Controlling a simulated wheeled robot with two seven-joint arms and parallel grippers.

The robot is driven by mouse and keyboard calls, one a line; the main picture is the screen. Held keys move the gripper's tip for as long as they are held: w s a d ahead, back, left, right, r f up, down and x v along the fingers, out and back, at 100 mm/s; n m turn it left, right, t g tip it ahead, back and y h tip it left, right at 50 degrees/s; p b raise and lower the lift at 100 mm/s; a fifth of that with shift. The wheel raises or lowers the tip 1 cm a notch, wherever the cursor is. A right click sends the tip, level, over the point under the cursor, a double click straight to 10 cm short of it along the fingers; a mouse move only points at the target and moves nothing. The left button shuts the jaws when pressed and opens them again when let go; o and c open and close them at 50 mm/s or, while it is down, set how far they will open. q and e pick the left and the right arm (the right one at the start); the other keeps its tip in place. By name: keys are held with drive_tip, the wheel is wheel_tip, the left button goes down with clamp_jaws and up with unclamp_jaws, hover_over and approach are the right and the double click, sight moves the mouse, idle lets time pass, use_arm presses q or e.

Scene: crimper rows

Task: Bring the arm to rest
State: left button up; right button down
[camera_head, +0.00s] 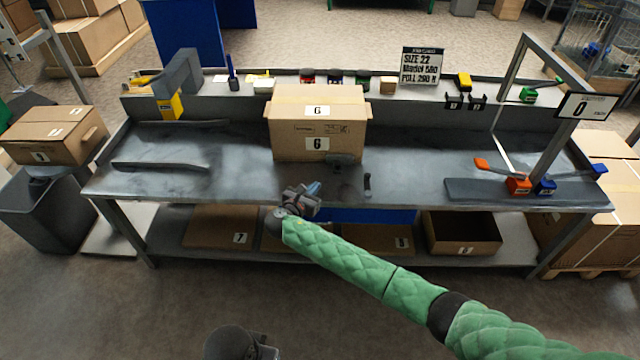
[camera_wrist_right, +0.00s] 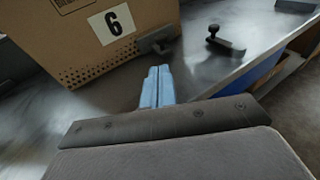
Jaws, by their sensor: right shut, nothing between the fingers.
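My right arm, in a green padded sleeve, reaches in from the lower right in the head view. My right gripper (camera_head: 313,190) is at the front edge of the grey workbench (camera_head: 240,180), in front of the cardboard box marked 6 (camera_head: 345,125). In the right wrist view its blue fingers (camera_wrist_right: 157,88) are together with nothing between them. They point toward the box (camera_wrist_right: 60,40) and appear apart from it. A small dark clamp-like part (camera_wrist_right: 155,42) is by the box's lower corner. My left gripper is not in the head view.
Orange (camera_head: 518,185) and blue (camera_head: 545,186) handled tools stand at the bench's right, below a metal frame with a 0 sign (camera_head: 587,106). A yellow-tipped grey bracket (camera_head: 171,106) stands at left. Small items line the back shelf.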

drive_tip(key=shift+s+a, duration=0.2)
drive_tip(key=shift+s, duration=0.25)
drive_tip(key=shift+r, duration=0.1)
